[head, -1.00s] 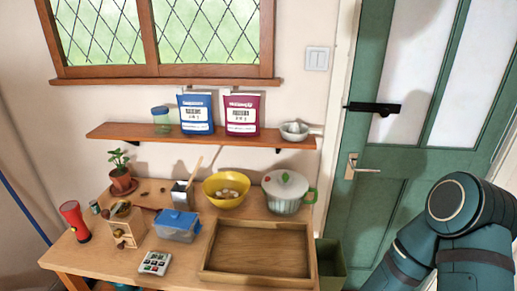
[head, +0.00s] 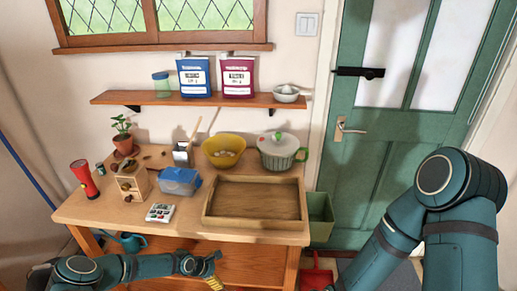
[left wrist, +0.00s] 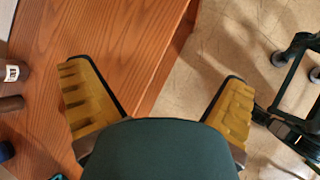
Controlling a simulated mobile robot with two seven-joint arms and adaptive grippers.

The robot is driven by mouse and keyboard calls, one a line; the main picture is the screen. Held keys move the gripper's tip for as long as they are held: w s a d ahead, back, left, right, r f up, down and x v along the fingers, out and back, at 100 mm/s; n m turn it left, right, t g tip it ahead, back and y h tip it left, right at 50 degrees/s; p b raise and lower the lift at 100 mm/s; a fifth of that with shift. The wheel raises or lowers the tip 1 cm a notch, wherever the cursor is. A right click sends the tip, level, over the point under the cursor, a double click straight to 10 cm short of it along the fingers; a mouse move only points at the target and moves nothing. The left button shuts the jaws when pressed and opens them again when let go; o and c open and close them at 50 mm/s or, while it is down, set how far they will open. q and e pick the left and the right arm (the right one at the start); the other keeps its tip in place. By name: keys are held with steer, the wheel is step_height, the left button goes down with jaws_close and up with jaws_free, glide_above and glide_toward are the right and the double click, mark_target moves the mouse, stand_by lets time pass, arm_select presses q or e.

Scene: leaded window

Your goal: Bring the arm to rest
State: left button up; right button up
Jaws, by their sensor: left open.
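My left arm comes in low at the left in the head view, in front of the table. My left gripper (head: 214,272) is at its end, below the front edge of the tabletop and before the lower shelf. In the left wrist view the left gripper (left wrist: 160,100) shows two yellow ribbed fingers spread wide with nothing between them. Wood and pale floor lie behind them. My right arm fills the lower right of the head view, bent at a large joint; its gripper is out of view.
A teal watering can (head: 130,242) is underneath.

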arm_select(q)
steer(key=s+d+r+m+g+b, duration=0.25)
steer(key=s+d+r+m, duration=0.25)
steer(key=s+d+m, duration=0.6)
steer(key=s+a+r+m+y+b, duration=0.1)
steer(key=s+a+r+m+b, duration=0.1)
steer(key=s, duration=0.5)
steer(key=s+a+r+m+y+b, duration=0.1)
steer(key=s+a+r+m+b, duration=0.1)
steer(key=s+a+m, duration=0.2)
steer(key=s+m, duration=0.1)
steer(key=s, duration=0.2)
